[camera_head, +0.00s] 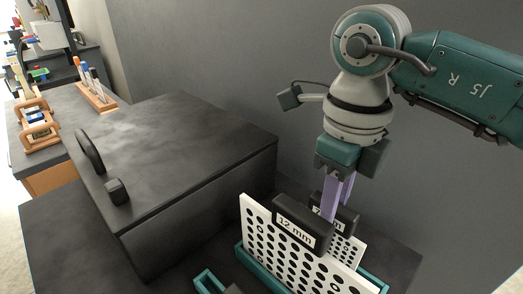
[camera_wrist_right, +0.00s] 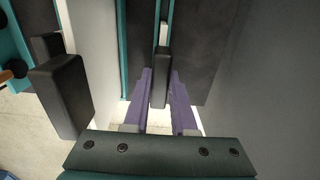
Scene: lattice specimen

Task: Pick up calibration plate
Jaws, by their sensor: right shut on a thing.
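Two white calibration plates with black dots stand upright, one behind the other, in a teal rack (camera_head: 243,262). The front plate (camera_head: 262,232) has large dots and a black grip block (camera_head: 298,226) marked "12 mm". The rear plate (camera_head: 347,250) has smaller dots; its black grip block (camera_head: 348,219) has a label mostly hidden by my fingers. My right gripper (camera_head: 329,212) points down with purple fingers shut on the rear plate's block, which shows between them in the right wrist view (camera_wrist_right: 160,82). The front block (camera_wrist_right: 62,88) is beside the fingers there. My left gripper is not in view.
A large dark box (camera_head: 170,150) with a black handle (camera_head: 89,152) stands left of the rack. A grey wall (camera_head: 240,60) rises behind. A wooden holder with pens (camera_head: 96,95) and wooden frames (camera_head: 38,122) are on the far left bench.

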